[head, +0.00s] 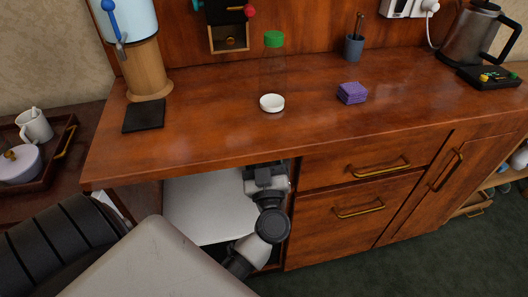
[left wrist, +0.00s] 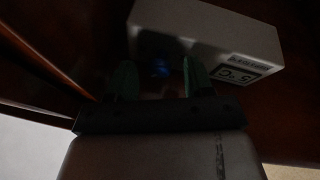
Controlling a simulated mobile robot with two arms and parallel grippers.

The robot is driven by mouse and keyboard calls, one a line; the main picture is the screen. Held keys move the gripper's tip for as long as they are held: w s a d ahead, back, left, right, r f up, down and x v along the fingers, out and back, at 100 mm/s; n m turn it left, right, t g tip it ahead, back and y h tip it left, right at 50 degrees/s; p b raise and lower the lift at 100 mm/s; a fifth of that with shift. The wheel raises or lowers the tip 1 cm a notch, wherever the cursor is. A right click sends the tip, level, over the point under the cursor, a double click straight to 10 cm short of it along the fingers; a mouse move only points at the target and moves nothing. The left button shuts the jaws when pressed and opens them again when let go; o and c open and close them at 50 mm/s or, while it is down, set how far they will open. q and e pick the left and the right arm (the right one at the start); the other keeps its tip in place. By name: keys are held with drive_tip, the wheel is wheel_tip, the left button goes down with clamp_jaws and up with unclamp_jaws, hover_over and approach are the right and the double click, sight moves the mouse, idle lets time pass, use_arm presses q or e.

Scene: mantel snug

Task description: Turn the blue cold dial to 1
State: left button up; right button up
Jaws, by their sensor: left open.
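In the left wrist view, the blue dial (left wrist: 160,67) sits on the shaded underside of a white box (left wrist: 215,32). The box has a display (left wrist: 236,74) that seems to read 5 °C, seen turned over. My left gripper (left wrist: 157,75) is open, with one dark green finger on each side of the dial. I cannot tell whether the fingers touch it. In the head view, my left arm reaches into the opening under the counter; its fingertips and the dial are hidden by the counter edge. My right gripper is in neither view.
The wooden counter (head: 215,133) overhangs the opening. Drawers (head: 350,200) with brass handles close it in on the right. On top stand a bottle with a green cap (head: 274,39), a purple block (head: 352,93), a black mat (head: 144,116) and a kettle (head: 468,38).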

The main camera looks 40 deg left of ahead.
use_arm(q)
drive_tip(key=shift+w, duration=0.1)
drive_tip(key=c, duration=0.9)
drive_tip(key=n+y, duration=0.1)
drive_tip(key=n, duration=0.1)
drive_tip(key=n+g, duration=0.1)
drive_tip(key=n, duration=0.1)
drive_tip(key=shift+g+y, duration=0.3)
drive_tip(key=shift+y, duration=0.1)
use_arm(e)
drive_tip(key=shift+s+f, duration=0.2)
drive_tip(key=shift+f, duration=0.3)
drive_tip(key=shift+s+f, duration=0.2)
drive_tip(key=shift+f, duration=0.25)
use_arm(q)
drive_tip(key=o, duration=0.9)
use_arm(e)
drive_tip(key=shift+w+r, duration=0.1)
